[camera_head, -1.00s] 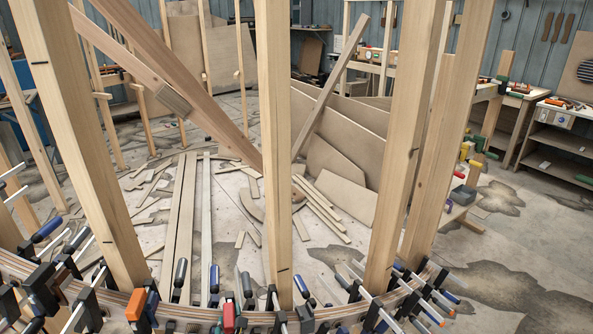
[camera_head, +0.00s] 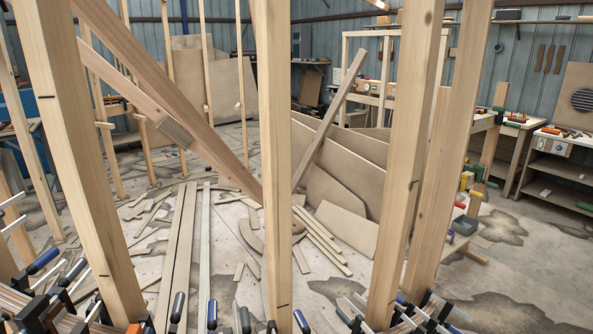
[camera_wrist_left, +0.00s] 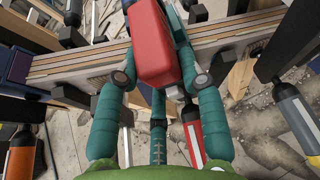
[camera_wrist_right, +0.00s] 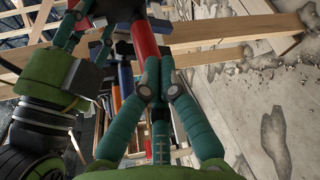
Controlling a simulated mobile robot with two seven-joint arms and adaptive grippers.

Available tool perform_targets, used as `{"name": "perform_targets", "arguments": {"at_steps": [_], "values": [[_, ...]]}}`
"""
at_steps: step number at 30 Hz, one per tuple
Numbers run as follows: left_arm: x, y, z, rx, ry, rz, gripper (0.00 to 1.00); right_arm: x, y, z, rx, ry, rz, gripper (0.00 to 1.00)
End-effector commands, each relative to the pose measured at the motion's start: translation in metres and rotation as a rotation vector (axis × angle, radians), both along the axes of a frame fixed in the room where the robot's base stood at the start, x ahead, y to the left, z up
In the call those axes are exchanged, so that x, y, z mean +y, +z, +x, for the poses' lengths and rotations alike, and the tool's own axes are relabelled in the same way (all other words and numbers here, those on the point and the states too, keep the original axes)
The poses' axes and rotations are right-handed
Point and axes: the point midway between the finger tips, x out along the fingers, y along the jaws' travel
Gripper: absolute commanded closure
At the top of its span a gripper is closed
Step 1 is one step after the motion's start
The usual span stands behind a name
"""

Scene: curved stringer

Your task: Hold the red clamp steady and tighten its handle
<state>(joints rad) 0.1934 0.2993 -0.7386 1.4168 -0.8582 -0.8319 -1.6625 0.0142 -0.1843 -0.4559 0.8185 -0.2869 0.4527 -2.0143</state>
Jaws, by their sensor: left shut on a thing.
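The red clamp block (camera_wrist_left: 157,45) fills the top middle of the left wrist view, by the curved laminated stringer (camera_wrist_left: 75,66). My left gripper (camera_wrist_left: 160,78) has its teal fingers on both sides of the block and is shut on it. In the right wrist view a red handle (camera_wrist_right: 144,38) runs down behind my right gripper (camera_wrist_right: 159,72). Its fingertips are close together there, but whether they grip the handle is hidden. Neither gripper shows in the head view.
Several wooden posts (camera_head: 276,170) rise from the curved stringer. Other clamps with blue, orange (camera_head: 134,328) and grey (camera_wrist_left: 294,118) handles crowd the stringer on both sides. My left gripper's green body is close to the right gripper in the right wrist view. Boards and offcuts lie on the floor behind.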

Motion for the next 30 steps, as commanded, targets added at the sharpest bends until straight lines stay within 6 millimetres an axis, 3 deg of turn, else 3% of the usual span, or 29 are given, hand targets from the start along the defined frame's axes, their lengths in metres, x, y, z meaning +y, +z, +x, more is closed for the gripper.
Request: {"name": "perform_targets", "arguments": {"at_steps": [1, 7, 21, 30], "values": [[0.0, 0.002, 0.001, -0.004, -0.001, 0.0, 1.0, 0.012, 0.015, 0.009, -0.014, -0.004, 0.028, 1.0], [0.0, 0.002, 0.001, -0.004, -0.001, 0.0, 1.0, 0.007, 0.014, 0.007, -0.014, -0.003, 0.03, 1.0], [0.0, 0.002, 0.001, -0.004, 0.0, 0.001, 1.0, -0.004, 0.007, -0.047, -0.01, 0.0, 0.026, 1.0], [0.0, 0.002, 0.001, -0.004, 0.0, 0.001, 1.0, -0.005, 0.007, -0.053, -0.011, 0.0, 0.024, 1.0]]}}
